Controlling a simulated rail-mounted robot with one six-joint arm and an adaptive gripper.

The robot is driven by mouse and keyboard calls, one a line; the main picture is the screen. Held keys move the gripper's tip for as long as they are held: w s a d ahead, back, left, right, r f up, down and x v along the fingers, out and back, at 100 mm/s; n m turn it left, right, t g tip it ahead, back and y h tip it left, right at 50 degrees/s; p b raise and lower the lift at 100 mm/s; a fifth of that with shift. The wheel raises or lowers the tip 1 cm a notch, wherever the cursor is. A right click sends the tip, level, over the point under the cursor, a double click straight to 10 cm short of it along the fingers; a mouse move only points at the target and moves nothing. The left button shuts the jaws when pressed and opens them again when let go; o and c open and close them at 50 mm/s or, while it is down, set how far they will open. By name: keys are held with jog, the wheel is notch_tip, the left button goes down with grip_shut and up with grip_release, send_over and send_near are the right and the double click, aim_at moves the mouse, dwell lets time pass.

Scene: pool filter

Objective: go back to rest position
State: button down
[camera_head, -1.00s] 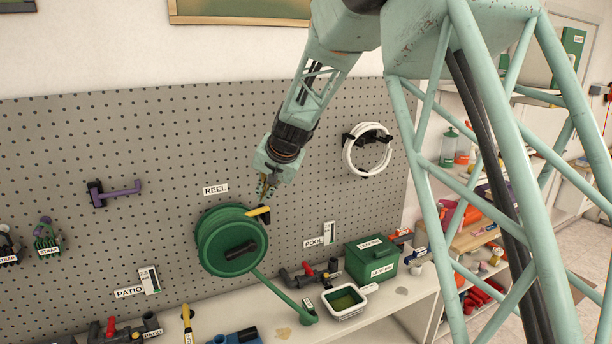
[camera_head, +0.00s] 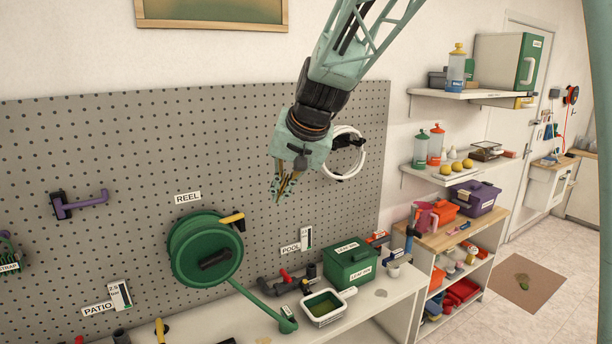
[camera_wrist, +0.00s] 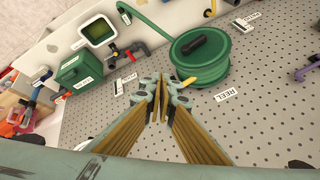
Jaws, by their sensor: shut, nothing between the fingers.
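My gripper (camera_head: 280,200) hangs in front of the pegboard, pointing down, to the upper right of the green hose reel. Its fingertips are together with nothing between them. The green hose reel (camera_head: 190,265) with a yellow handle hangs on the pegboard under the REEL label. The reel also shows in the wrist view (camera_wrist: 205,75). The gripper is apart from it.
The pegboard (camera_head: 110,150) holds a white hose coil (camera_head: 337,170) and a purple hook (camera_head: 80,204). A green box (camera_head: 350,265) and a white basin (camera_head: 323,320) stand on the bench below. Shelves with bottles are at the right. Open air surrounds the gripper.

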jog(key=s+d+r+b, duration=0.2)
jog(key=s+d, duration=0.8)
jog(key=s, duration=0.3)
jog(key=s+d+f+h+b, duration=0.1)
jog(key=s+d, duration=0.5)
jog(key=s, duration=0.6)
jog(key=s+d+f+g+h+b, duration=0.1)
jog(key=s+d+f, duration=0.3)
jog(key=s, duration=0.8)
jog(key=s+d+f+h+b, duration=0.1)
jog(key=s+d+f+b, duration=0.2)
jog(key=s+d, duration=0.5)
jog(key=s, duration=0.4)
jog(key=shift+s+f+n+h, duration=0.25)
jog(key=shift+s+n+h, duration=0.05)
jog(key=shift+n, duration=0.1)
